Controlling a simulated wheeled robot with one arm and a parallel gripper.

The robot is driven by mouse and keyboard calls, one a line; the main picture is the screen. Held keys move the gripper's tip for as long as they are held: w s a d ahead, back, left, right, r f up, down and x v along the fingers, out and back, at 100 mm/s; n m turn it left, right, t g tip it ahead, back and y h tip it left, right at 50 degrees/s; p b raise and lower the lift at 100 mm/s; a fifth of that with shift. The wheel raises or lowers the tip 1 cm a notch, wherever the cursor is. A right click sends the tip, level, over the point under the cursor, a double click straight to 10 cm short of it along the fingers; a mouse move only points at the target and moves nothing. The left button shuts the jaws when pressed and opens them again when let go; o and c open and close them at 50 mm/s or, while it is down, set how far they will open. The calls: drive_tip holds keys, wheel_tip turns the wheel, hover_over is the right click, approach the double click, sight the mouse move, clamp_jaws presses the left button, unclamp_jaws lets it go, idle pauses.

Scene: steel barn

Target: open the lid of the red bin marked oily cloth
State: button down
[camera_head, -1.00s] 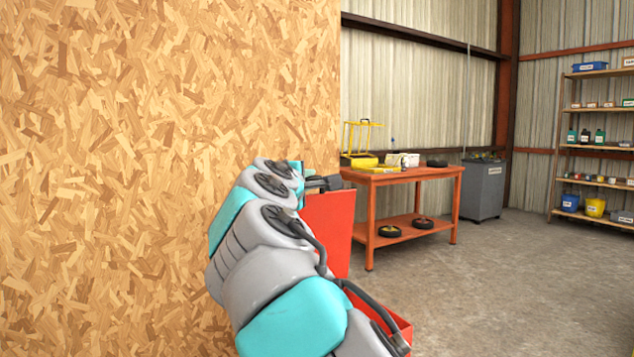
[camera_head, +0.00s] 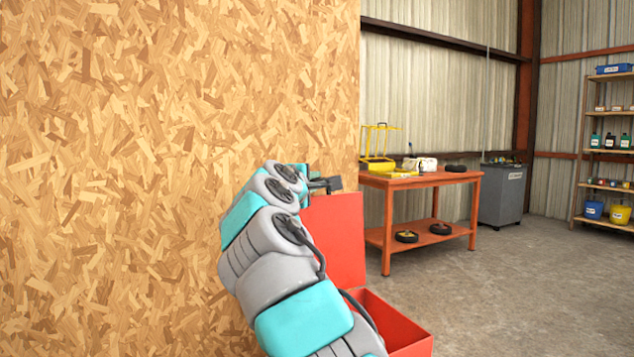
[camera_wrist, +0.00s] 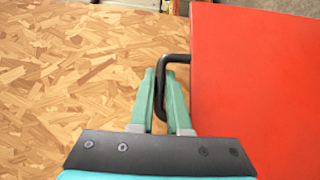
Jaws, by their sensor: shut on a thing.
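The red bin (camera_head: 404,332) stands at the lower middle of the head view, partly hidden behind my arm. Its red lid (camera_head: 342,236) stands raised, close to upright, above the bin body. The lid also fills the right of the wrist view (camera_wrist: 255,80). A black handle (camera_wrist: 163,66) sticks out from the lid's edge. My gripper (camera_wrist: 162,85) is shut on this handle, with a green finger on each side of it. In the head view my gripper (camera_head: 328,184) is at the lid's top edge. No marking on the bin is visible.
A chipboard wall (camera_head: 150,150) fills the left, close beside my arm. An orange workbench (camera_head: 425,180) with several items stands behind the bin. A grey bin (camera_head: 502,195) and a shelf rack (camera_head: 585,150) are farther back. Concrete floor (camera_head: 520,290) is clear at right.

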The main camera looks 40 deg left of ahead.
drive_tip(key=shift+w+a, duration=0.2)
drive_tip(key=shift+a, duration=0.45)
drive_tip(key=shift+w+a, duration=0.1)
drive_tip(key=shift+a, duration=0.05)
drive_tip(key=c, duration=0.9)
unclamp_jaws()
drive_tip(key=shift+s+d+f+b, duration=0.1)
drive_tip(key=shift+s+d+b, duration=0.2)
drive_tip(key=shift+s+b, duration=0.35)
drive_tip(key=shift+b+v, duration=1.15)
drive_tip(key=shift+v, duration=2.05)
